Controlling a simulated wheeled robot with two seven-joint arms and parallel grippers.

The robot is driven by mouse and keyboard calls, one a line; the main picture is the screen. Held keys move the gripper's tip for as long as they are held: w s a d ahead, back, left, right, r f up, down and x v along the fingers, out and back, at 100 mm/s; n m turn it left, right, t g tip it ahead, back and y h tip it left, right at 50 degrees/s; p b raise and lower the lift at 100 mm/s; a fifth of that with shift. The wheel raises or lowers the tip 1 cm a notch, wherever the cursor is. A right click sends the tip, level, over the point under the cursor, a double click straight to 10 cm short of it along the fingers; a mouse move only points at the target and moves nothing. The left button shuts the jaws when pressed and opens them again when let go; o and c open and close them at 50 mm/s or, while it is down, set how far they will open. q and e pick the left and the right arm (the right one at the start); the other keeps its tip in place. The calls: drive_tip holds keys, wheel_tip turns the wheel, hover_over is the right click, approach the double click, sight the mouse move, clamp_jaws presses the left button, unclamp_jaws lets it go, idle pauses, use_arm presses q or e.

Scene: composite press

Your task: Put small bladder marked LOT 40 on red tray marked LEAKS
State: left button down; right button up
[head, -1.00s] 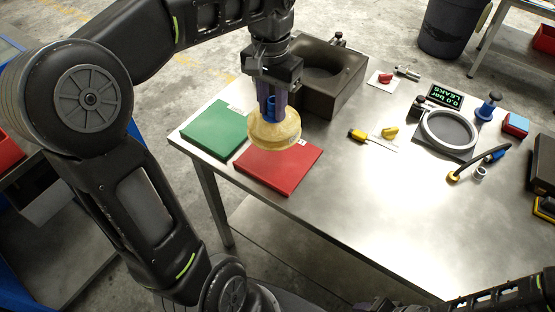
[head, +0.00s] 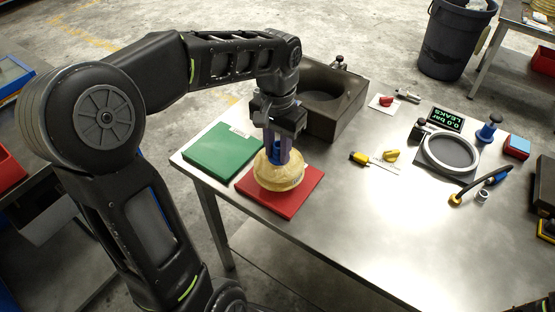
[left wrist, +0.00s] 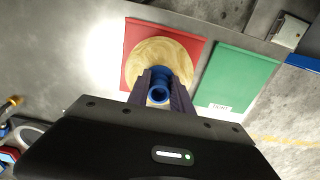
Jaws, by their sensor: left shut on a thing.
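The small bladder (head: 281,177) is a yellowish, rounded dome with a blue neck. My left gripper (head: 277,152) points down and is shut on the blue neck. The bladder is over the red tray (head: 302,198), low down; I cannot tell whether it touches the tray. In the left wrist view the bladder (left wrist: 174,57) lies within the red tray's outline, and the tray's red edge (left wrist: 137,38) shows around it. My left gripper (left wrist: 159,92) grips the blue neck there. Lettering on the bladder and the tray is not readable. My right gripper is not in view.
A green tray (head: 220,152) lies left of the red one. A dark mould block (head: 340,112) stands behind. A ring fixture (head: 450,151), a display reading "0.0 bar LEAKS" (head: 447,118) and small tools are at the right. The front middle of the table is clear.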

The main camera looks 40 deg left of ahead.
use_arm(q)
drive_tip(key=shift+f, duration=1.8)
drive_tip(key=shift+f, duration=0.15)
drive_tip(key=c, duration=1.1)
unclamp_jaws()
drive_tip(key=shift+c, duration=0.2)
drive_tip(key=shift+r, duration=0.2)
wheel_tip(320, 180, up, 12)
drive_tip(key=shift+f+p, duration=0.1)
drive_tip(key=shift+p, duration=0.35)
